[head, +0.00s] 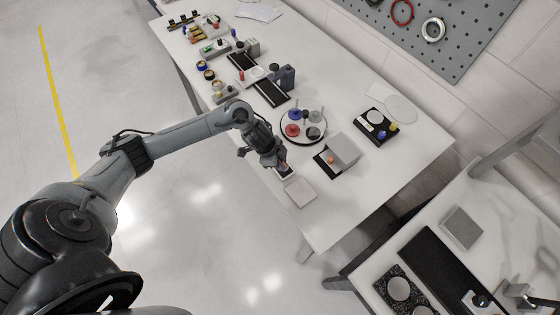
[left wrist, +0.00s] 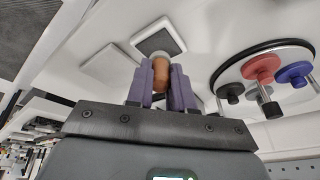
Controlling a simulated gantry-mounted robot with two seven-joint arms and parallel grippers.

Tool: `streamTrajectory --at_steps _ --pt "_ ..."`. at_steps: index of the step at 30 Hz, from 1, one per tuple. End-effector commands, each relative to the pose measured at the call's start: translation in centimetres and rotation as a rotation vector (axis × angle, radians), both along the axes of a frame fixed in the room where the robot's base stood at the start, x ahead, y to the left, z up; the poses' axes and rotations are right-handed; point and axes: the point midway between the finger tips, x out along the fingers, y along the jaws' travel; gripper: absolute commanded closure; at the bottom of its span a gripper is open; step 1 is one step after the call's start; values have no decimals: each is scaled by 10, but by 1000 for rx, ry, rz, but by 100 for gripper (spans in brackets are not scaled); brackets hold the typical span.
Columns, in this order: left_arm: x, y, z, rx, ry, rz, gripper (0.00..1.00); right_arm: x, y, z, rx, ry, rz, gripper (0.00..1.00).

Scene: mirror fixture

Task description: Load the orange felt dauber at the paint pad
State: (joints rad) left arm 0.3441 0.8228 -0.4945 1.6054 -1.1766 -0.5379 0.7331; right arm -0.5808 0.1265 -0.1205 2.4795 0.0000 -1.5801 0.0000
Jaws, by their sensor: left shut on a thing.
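My left gripper (head: 279,163) is over the front edge area of the white table, with its purple fingers (left wrist: 161,88) shut on the orange dauber (left wrist: 161,75). The dauber's pale grey tip points away from the fingers, toward a dark square pad in a white frame (left wrist: 146,33). The tip overlaps the pad in the left wrist view; I cannot tell whether they touch. In the head view, the pad (head: 287,175) is partly hidden under the gripper. A pale square plate (head: 300,193) lies beside it. My right gripper is not in view.
A round tray (head: 303,138) with red, blue and grey knobbed pieces stands just behind the gripper. A grey box (head: 343,149) is to its right. Further right is a black base (head: 377,126) with a white disc. Table surface toward the front right is clear.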

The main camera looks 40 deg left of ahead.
Motion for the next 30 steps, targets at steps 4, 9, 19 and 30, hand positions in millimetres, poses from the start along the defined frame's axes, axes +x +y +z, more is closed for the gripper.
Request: streamTrajectory --at_steps 4,9,19,30 --pt "0 0 0 0 0 0 100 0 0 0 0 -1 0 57" --pt "0 0 0 0 0 0 100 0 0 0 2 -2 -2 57" --pt "0 0 -3 0 0 0 100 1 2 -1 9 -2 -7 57" --pt "0 0 -8 -1 1 0 100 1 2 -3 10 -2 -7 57"
